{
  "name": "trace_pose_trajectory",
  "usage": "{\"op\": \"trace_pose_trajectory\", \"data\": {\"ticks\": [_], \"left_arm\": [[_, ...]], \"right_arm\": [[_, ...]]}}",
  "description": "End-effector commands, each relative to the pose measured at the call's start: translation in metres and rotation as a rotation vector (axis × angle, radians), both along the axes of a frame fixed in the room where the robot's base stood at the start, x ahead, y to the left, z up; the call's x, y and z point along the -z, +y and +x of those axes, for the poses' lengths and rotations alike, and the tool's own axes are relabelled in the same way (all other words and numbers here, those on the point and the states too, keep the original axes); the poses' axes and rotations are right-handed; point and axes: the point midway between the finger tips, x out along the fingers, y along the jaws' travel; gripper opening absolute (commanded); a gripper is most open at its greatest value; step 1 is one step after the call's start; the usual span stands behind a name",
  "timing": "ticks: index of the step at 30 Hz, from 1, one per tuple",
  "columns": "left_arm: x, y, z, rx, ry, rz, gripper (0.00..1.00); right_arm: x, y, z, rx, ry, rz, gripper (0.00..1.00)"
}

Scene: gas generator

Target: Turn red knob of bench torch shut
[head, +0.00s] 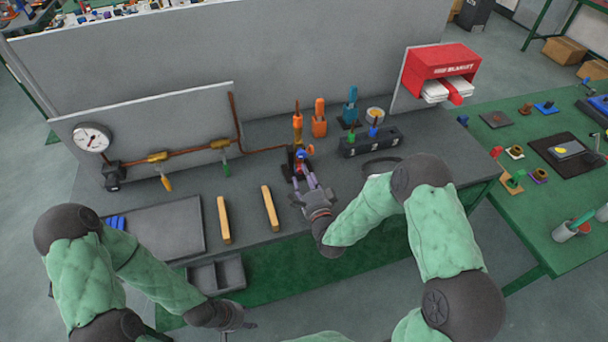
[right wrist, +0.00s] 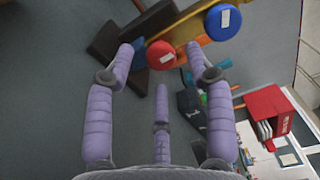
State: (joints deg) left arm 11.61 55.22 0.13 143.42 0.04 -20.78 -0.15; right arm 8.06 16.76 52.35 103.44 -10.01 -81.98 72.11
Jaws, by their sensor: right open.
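The bench torch (head: 297,166) stands on the grey bench, with a dark base and a brass body. In the right wrist view its red knob (right wrist: 161,55) sits between the tips of my open right gripper, with a gap to each finger. A blue knob (right wrist: 222,21) is just beyond, up and right of the red one. My right gripper (head: 306,178) reaches the torch from the front in the head view; whether it touches the knob cannot be told. My left gripper (head: 240,317) hangs low in front of the bench, and its fingers are unclear.
Orange tools (head: 319,120) and a blue tool (head: 350,106) stand behind the torch. A dark block (head: 370,143) with coloured pieces is right of it. Two wooden bars (head: 270,208) lie left. A copper pipe (head: 192,152) with valves and a gauge (head: 92,138) runs along the back left.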

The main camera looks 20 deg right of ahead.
Motion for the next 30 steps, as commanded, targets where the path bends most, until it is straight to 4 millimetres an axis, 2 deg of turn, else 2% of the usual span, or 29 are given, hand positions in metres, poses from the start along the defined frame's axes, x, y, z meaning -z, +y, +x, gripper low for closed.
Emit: {"op": "trace_pose_trajectory", "data": {"ticks": [9, 15, 21, 30], "left_arm": [[0.0, 0.0, 0.0, 0.0, 0.0, 0.0, 0.4], [0.0, 0.0, 0.0, 0.0, 0.0, 0.0, 0.4], [0.0, 0.0, 0.0, 0.0, 0.0, 0.0, 0.4], [0.0, 0.0, 0.0, 0.0, 0.0, 0.0, 0.4]], "right_arm": [[0.001, -0.003, -0.063, 0.001, 0.003, 0.001, 0.54], [0.0, -0.004, -0.092, 0.001, 0.002, 0.001, 0.54], [0.0, -0.004, -0.104, 0.0, 0.002, 0.0, 0.54], [0.0, -0.004, -0.105, 0.0, 0.001, 0.0, 0.54]]}}
